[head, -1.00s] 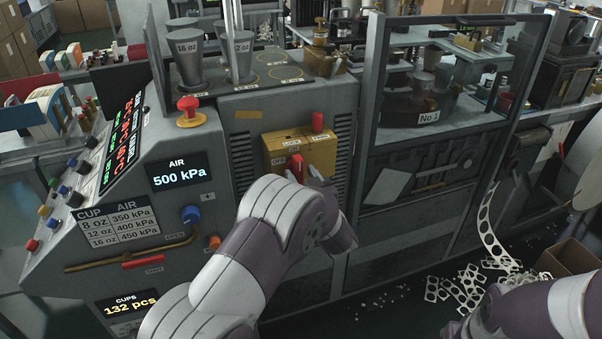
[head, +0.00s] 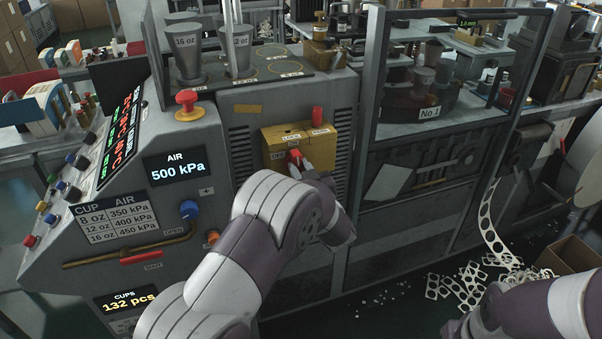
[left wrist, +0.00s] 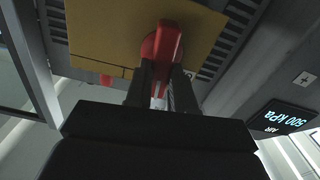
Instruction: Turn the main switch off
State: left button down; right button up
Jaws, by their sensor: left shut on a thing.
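The main switch is a yellow box (head: 321,150) on the grey machine front, with a red rotary handle (head: 294,156) and small OFF, ON and LOCK labels. My left gripper (head: 302,168) is at the handle and shut on it; the forearm hides part of the box's lower side. In the left wrist view the red handle (left wrist: 168,45) stands out from the yellow plate (left wrist: 100,35), with the two dark fingers (left wrist: 160,88) on either side of it. In the head view the handle leans to the upper left. My right gripper is out of view; only its arm shows at lower right.
A red mushroom button (head: 189,105) and a blue knob (head: 189,209) sit left of the switch. A red peg (head: 317,116) stands just above the box. A framed guard (head: 368,130) rises close on the right. Scrap sheets (head: 465,282) lie on the floor.

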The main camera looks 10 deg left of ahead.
pick_arm(q)
jog(key=shift+s+a+f+n+b, duration=0.1)
jog(key=shift+a+f+n+b, duration=0.1)
jog(key=shift+n+b, duration=2.85)
jog(key=shift+s+a+f+n+b, duration=0.1)
jog(key=shift+f+n+b, duration=0.15)
jog(key=shift+n+b, duration=2.8)
jog(key=shift+s+a+f+n+b, duration=0.1)
jog(key=shift+f+n+b, duration=0.1)
jog(key=shift+n+b, duration=2.85)
jog(key=shift+m+b, duration=0.75)
jog(key=shift+b, duration=0.05)
jog(key=c, duration=1)
grip_release()
jog(key=shift+o, duration=0.2)
jog(key=v, duration=1.2)
jog(key=shift+s+d, duration=0.2)
jog(key=shift+s, duration=0.05)
